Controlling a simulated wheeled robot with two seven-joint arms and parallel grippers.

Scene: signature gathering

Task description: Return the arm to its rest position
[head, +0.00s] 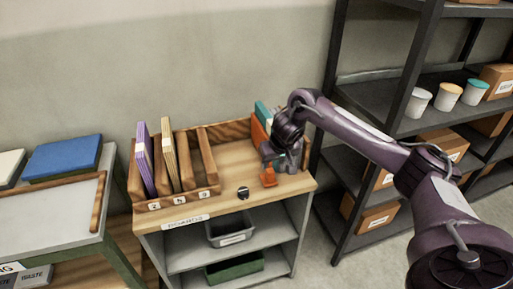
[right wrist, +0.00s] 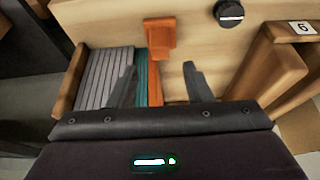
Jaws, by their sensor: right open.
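My right arm comes in from the right in the head view, and its gripper (head: 284,161) is over the right end of the wooden cabinet top (head: 232,165). In the right wrist view the gripper (right wrist: 160,80) is open, with its two dark fingers apart. An orange upright piece (right wrist: 155,93) shows between the fingers, nearer the left one; whether they touch is unclear. An orange block (right wrist: 160,38) is just beyond it and shows also in the head view (head: 268,177). A teal board (right wrist: 140,75) and grey boards (right wrist: 107,75) stand beside it. My left gripper is not in view.
A slotted wooden rack (head: 180,201) with purple (head: 145,160) and cream boards (head: 170,155) is on the left. A black knob (head: 243,192) sits near the front edge. A dark shelf (head: 350,165) with cups and boxes stands close on the right.

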